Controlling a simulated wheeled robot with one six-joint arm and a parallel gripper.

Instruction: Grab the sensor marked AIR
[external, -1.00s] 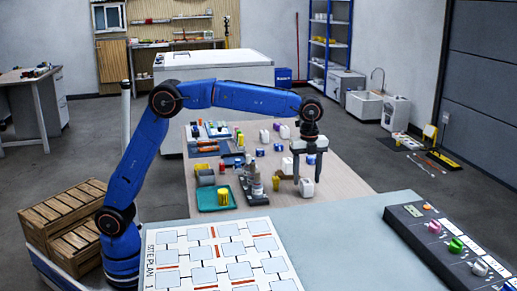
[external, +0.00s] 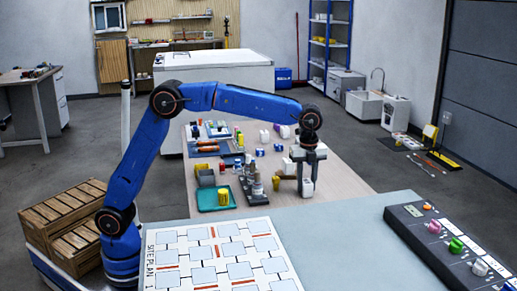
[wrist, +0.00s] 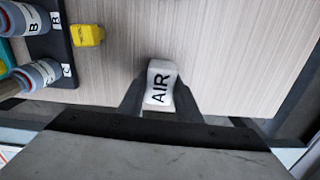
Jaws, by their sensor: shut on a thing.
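The white sensor marked AIR (wrist: 160,84) sits between the fingers of my gripper (wrist: 160,100) in the wrist view, its black letters facing the camera. My gripper is shut on it, with a dark finger against each side. In the external view my gripper (external: 308,178) points down over the right part of the wooden table, and the white AIR sensor (external: 307,188) shows low between its fingers. I cannot tell whether the sensor touches the table.
A yellow block (wrist: 88,35) lies left of the sensor, beside a dark rack (wrist: 60,45) of grey cylinders marked B and C. A green tray (external: 207,207) stands further left. The wooden table (external: 345,183) is clear right of the gripper.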

